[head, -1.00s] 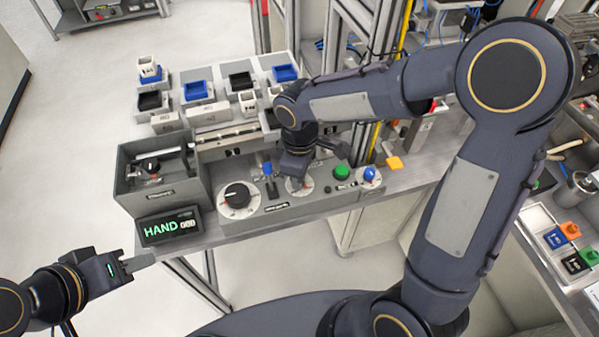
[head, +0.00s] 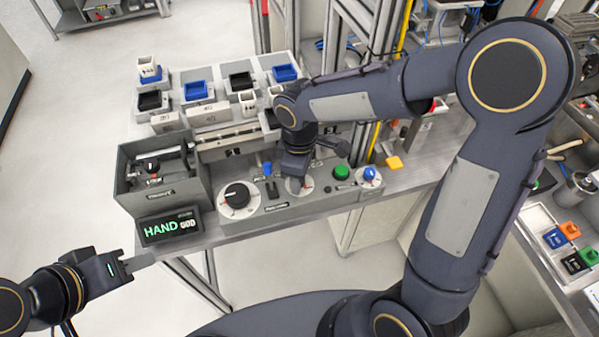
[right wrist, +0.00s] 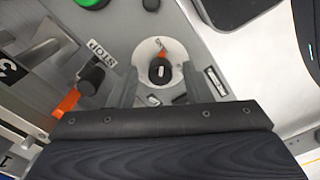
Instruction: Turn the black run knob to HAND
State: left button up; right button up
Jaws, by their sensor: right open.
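A black knob (right wrist: 160,70) with an orange pointer mark sits on a round white dial on the grey control box. It shows in the right wrist view between the two fingers of my right gripper (right wrist: 160,88), which is open. Whether the fingers touch the knob I cannot tell. In the head view my right gripper (head: 297,178) points down over this dial and hides most of it. A display (head: 170,227) at the box's left shows HAND in green letters. My left gripper (head: 140,262) is low at the left, away from the box; its finger gap is unclear.
A larger black knob (head: 237,195) on a white dial is to the left. A green button (head: 341,172) and a blue knob (head: 370,174) are to the right. A grey open box (head: 160,180) stands at the left, with small bins behind the panel.

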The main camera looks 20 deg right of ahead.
jog(key=shift+r, duration=0.1)
notch_tip(320, 180, up, 8)
jog(key=shift+f, duration=0.15)
dwell(0.5)
jog(key=s+d+m+t+y, duration=0.2)
jog(key=s+d+m, duration=0.2)
jog(key=s+m, duration=0.2)
jog(key=s+d+r+m+t+y, duration=0.1)
jog(key=s+d+m+t, duration=0.2)
jog(key=s, duration=0.8)
jog(key=d+m, duration=0.2)
jog(key=m, duration=0.2)
jog(key=shift+r+m+t+y, duration=0.2)
jog(key=shift+m+t+y, duration=0.1)
jog(key=shift+y, duration=0.1)
jog(key=shift+d, duration=0.1)
jog(key=shift+c, duration=0.5)
